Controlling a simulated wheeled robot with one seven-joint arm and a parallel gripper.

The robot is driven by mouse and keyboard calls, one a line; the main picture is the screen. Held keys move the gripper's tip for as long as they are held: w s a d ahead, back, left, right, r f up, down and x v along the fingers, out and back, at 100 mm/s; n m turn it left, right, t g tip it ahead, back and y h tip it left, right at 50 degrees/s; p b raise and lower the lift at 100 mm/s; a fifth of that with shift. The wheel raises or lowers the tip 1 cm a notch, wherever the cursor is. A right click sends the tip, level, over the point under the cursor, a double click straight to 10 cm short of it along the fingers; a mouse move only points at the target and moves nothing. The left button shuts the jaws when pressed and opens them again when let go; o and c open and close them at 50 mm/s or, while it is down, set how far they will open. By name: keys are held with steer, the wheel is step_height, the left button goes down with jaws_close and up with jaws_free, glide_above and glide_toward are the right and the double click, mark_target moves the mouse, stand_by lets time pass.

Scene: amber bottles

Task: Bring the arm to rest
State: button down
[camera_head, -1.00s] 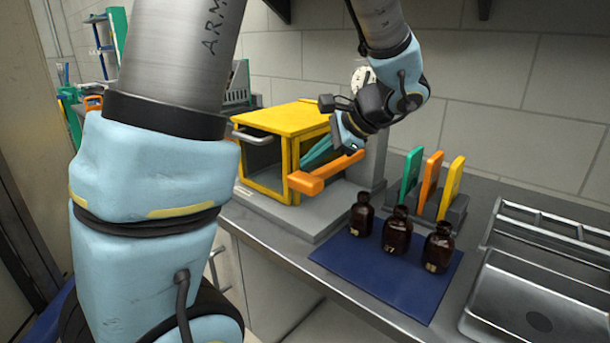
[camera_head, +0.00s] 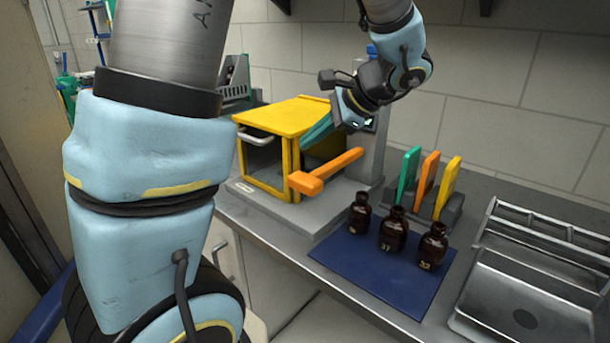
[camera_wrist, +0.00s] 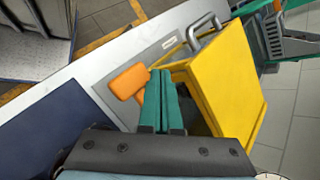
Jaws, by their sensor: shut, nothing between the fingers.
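My arm crosses the left and upper middle of the head view. My gripper (camera_head: 316,132) has teal fingers and hangs beside the yellow-framed box (camera_head: 283,117), near its right side. In the wrist view my gripper (camera_wrist: 161,80) shows its two teal fingers side by side, shut and empty. The box's yellow top (camera_wrist: 222,85) lies just right of the fingers. An orange handle (camera_head: 327,171) sticks out in front of the box, and its orange end (camera_wrist: 129,81) shows left of the fingertips. Whether the fingers touch the box or handle cannot be told.
Three amber bottles (camera_head: 392,229) stand upright on a blue mat (camera_head: 375,277). Behind them a grey rack (camera_head: 447,212) holds green, orange and yellow plates. A metal sink (camera_head: 530,290) is at the right. The wall (camera_head: 510,110) is close behind.

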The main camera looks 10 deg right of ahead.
stand_by(0.3)
steer(key=s+a+f+n+g+h, duration=0.1)
steer(key=s+a+f+n+h, duration=0.2)
steer(key=a+n, duration=0.4)
steer(key=s+a+f+n+g+h, duration=0.2)
steer(key=s+a+f+n+h, duration=0.2)
steer(key=a+f+n, duration=0.3)
steer(key=shift+f+n+g+h, duration=0.3)
steer(key=shift+n+h, duration=0.1)
steer(key=shift+n, duration=0.1)
steer(key=shift+s, duration=0.1)
stand_by(2.2)
